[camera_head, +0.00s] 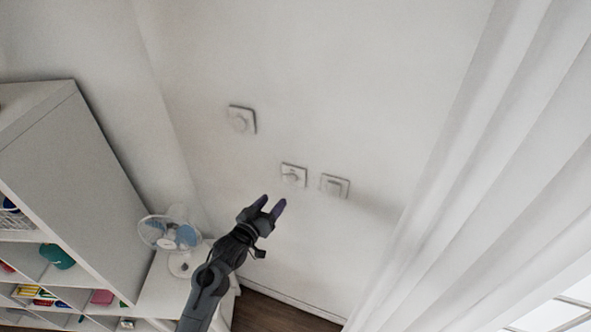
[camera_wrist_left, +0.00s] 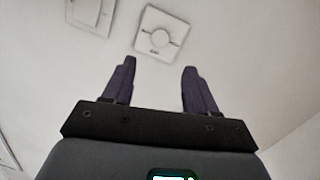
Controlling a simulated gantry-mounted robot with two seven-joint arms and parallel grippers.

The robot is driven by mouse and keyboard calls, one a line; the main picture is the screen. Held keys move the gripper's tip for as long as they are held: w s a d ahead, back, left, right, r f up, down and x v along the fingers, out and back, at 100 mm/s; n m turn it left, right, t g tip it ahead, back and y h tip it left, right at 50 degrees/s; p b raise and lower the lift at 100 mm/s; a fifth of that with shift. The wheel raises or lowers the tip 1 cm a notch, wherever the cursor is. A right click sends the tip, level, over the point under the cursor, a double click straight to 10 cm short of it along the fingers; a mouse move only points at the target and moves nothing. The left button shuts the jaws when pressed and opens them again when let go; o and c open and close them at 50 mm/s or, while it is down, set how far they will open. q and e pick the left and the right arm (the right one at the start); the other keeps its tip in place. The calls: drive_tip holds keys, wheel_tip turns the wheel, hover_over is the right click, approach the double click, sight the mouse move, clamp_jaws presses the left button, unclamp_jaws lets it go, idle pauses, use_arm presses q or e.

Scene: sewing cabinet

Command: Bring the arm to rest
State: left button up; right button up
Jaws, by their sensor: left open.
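My left gripper (camera_head: 270,205) is raised in front of the white wall, with its two dark fingers apart and nothing between them. It also shows in the left wrist view (camera_wrist_left: 158,82), where the fingers point toward the wall. A square white wall plate with a round centre (camera_wrist_left: 162,34) lies beyond the fingertips, apart from them. In the head view this plate (camera_head: 293,175) appears just above the gripper. My right gripper is not in view.
Two more wall plates are at the upper left (camera_head: 241,119) and right (camera_head: 335,186). A white fan (camera_head: 170,236) stands left of my arm. A white shelf unit (camera_head: 75,190) with several items fills the left. A white curtain (camera_head: 490,200) hangs at right. Wood floor (camera_head: 270,313) shows below.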

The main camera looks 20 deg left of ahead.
use_arm(q)
drive_tip(key=s+d+f+m+g+p, duration=0.1)
drive_tip(key=s+d+f+g+p, duration=0.15)
drive_tip(key=s, duration=0.45)
drive_tip(key=s+d+f+g+p, duration=0.1)
drive_tip(key=s+d+f+p, duration=0.1)
drive_tip(key=s+f+p, duration=0.35)
drive_tip(key=s+d+r+m+g+p, duration=0.1)
drive_tip(key=s+r+g, duration=0.3)
drive_tip(key=s, duration=0.8)
drive_tip(key=s+d+r+m+g+p, duration=0.1)
drive_tip(key=s+d+r+g, duration=0.2)
drive_tip(key=s, duration=0.9)
drive_tip(key=shift+r+m+g+y, duration=0.3)
drive_tip(key=shift+r+g, duration=0.4)
drive_tip(key=shift+g, duration=0.55)
drive_tip(key=shift+s, duration=0.1)
